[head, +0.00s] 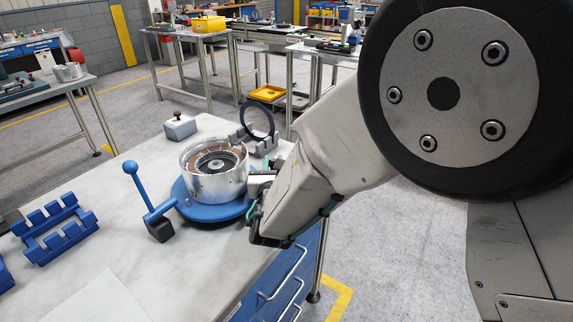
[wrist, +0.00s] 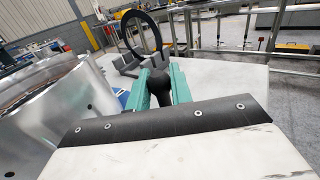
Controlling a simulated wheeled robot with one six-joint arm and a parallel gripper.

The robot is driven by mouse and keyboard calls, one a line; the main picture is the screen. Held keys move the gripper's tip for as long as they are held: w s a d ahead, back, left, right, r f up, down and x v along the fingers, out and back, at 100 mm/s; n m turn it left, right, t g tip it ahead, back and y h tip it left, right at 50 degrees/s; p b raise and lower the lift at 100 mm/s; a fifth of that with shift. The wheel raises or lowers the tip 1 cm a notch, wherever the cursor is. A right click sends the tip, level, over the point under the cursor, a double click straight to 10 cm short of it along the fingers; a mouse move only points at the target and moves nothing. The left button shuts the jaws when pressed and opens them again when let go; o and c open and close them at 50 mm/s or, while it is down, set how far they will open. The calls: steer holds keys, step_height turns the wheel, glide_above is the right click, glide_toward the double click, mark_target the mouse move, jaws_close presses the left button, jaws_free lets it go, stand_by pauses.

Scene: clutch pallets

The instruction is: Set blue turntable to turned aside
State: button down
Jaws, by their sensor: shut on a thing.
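The blue turntable (head: 207,210) is a round disc on the near bench, carrying a silver cylindrical housing with copper-coloured windings (head: 215,180). A blue arm with an upright ball-topped lever (head: 134,178) and a dark block stand at its left side. My gripper is at the right side of the turntable in the head view, which hides that edge. In the wrist view the teal fingers of my gripper (wrist: 160,86) are shut on a black rounded knob (wrist: 159,88). The housing (wrist: 55,115) stands close on the left. Whether the knob belongs to the turntable cannot be seen.
A black ring on a grey stand (head: 257,122) is behind the turntable, with a small grey box (head: 180,127) to its left. A blue rack (head: 56,230) lies at the bench's left. Bare bench top (head: 130,265) lies in front. Other benches are farther back.

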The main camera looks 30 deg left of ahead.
steer(key=shift+a, duration=0.1)
stand_by(0.4)
steer(key=c, duration=1.3)
jaws_free()
steer(key=v, duration=0.7)
steer(key=shift+s+d, duration=0.25)
steer(key=shift+s, duration=0.05)
